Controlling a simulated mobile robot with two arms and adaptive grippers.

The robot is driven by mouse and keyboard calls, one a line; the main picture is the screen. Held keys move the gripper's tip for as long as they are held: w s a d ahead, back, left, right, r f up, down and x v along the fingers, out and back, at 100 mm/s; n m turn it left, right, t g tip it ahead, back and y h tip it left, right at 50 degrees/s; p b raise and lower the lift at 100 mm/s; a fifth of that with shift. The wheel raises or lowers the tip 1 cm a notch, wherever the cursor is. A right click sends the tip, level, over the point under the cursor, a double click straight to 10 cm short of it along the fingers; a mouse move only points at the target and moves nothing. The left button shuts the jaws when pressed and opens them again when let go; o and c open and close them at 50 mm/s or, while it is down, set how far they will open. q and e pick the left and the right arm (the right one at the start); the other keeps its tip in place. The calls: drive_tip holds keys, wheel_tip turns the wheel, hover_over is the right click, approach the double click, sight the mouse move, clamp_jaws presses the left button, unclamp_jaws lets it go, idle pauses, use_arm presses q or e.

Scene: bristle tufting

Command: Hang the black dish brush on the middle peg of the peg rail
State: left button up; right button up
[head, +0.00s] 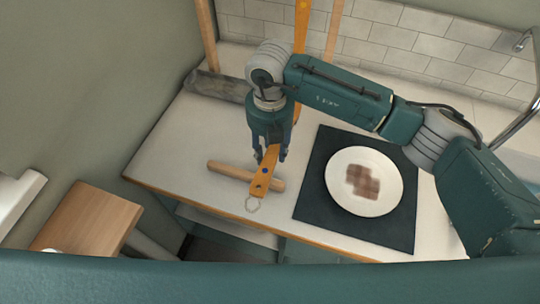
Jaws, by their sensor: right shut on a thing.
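My right gripper (270,156) points down over the counter and is shut on an orange handle-like piece (262,184) with a dark blue spot. A pale loop (253,204) hangs at its lower end. I cannot make out a black brush head or bristles on it. A wooden rod (228,171) lies across behind the held piece, partly hidden by it; I cannot tell whether they touch. No peg rail with pegs can be clearly made out. My left gripper is not in view.
A white plate (342,203) with brown food sits on a dark mat (313,207) to the right. A dark grey slab (217,86) lies at the counter's back left. An orange strip (301,20) and wooden posts (207,30) rise behind. The left counter (175,140) is clear.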

wheel_tip(320, 180, down, 4)
drive_tip(key=shift+r+p, duration=0.1)
drive_tip(key=shift+p, duration=0.25)
drive_tip(key=shift+f, duration=0.3)
drive_tip(key=o, duration=1.2)
